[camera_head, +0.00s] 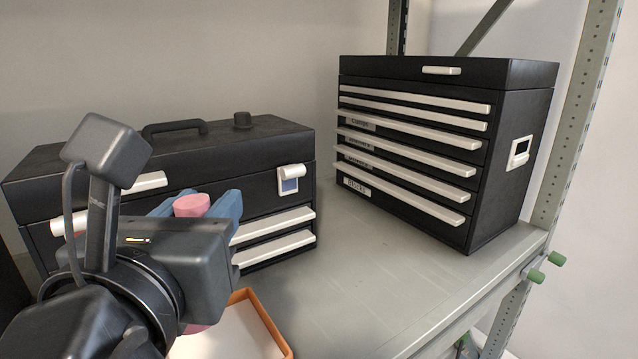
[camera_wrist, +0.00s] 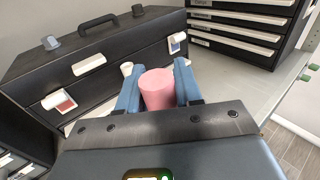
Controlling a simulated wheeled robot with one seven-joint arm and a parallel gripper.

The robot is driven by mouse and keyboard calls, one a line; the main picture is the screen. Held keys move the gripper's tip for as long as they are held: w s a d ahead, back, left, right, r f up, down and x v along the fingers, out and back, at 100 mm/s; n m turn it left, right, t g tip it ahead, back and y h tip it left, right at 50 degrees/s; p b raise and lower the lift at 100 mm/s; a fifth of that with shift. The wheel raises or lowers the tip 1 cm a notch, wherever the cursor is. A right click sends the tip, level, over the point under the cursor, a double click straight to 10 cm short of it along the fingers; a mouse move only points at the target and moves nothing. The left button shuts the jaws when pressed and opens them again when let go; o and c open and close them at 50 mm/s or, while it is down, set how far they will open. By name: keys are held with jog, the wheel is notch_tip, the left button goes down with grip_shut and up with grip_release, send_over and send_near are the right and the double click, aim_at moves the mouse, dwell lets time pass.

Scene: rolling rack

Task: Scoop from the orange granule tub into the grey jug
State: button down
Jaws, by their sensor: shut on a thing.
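My gripper (camera_head: 198,203) is at the lower left of the head view, in front of the black toolbox. Its blue fingers are shut on a pink upright cylinder (camera_head: 191,204), which looks like a scoop handle. The handle also shows between the fingers in the wrist view (camera_wrist: 157,88). A bit of pink shows below the gripper body; the scoop's bowl is hidden. The orange tub (camera_head: 265,318) stands on the shelf below my gripper, its rim partly hidden by my arm. Its inside looks pale; single granules cannot be made out. The grey jug is not seen in either view.
A wide black toolbox (camera_head: 255,150) with a top handle and white drawer pulls stands close behind my gripper. A taller black drawer cabinet (camera_head: 505,170) stands at the back right. A rack post (camera_head: 580,120) rises at the right. The grey shelf (camera_head: 375,285) between is clear.

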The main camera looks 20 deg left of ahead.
aim_at(183, 193)
notch_tip(183, 193, down, 10)
jog(key=b, duration=0.5)
dwell(0.5)
jog(key=shift+r, duration=0.2)
jog(key=shift+m+t, duration=0.3)
jog(key=shift+m, duration=0.1)
jog(key=shift+r+p, duration=3.05)
jog(key=shift+r, duration=3.35)
